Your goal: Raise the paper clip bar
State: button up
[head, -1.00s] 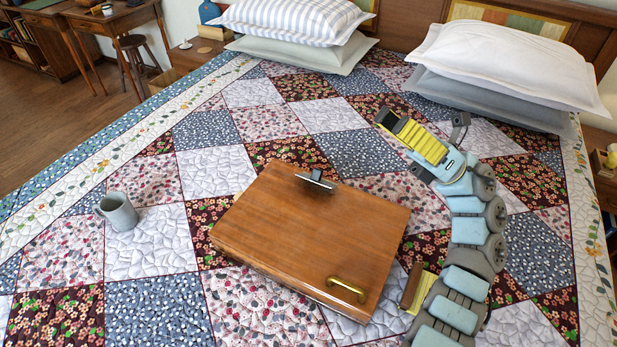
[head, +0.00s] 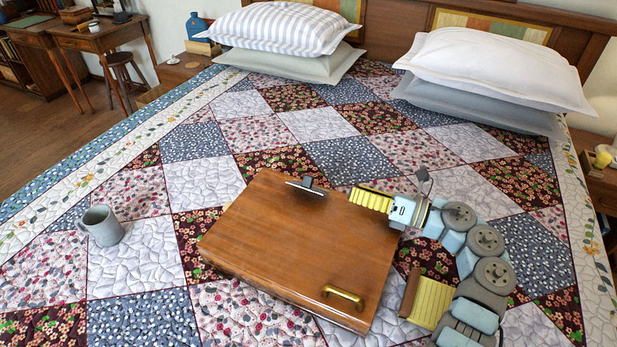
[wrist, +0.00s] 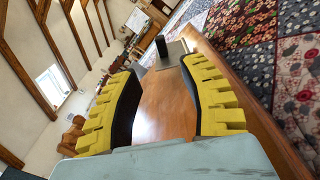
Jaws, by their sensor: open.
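The paper clip bar (head: 307,187) is a flat grey metal bar with a dark upright piece, at the far edge of a brown wooden clipboard-like box (head: 300,245). In the wrist view the clip bar (wrist: 172,54) is ahead, between and beyond my fingertips. My gripper (head: 354,198) has yellow ribbed fingers and is to the right of the clip bar, low over the box's far right corner, pointing left at it. In the wrist view my gripper (wrist: 158,72) is open and empty, with the box's top (wrist: 160,105) between the fingers. A gap separates it from the clip bar.
The box lies on a patchwork quilt (head: 140,280) and has a brass handle (head: 343,296) near its front edge. A grey mug (head: 101,226) stands to the left. The quilt behind the box is clear.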

aim_at(309, 176)
jog(key=x, duration=1.2)
jog(key=shift+w+a+b, duration=0.1)
jog(key=shift+a+b, duration=0.15)
jog(key=shift+b, duration=0.1)
grip_shut()
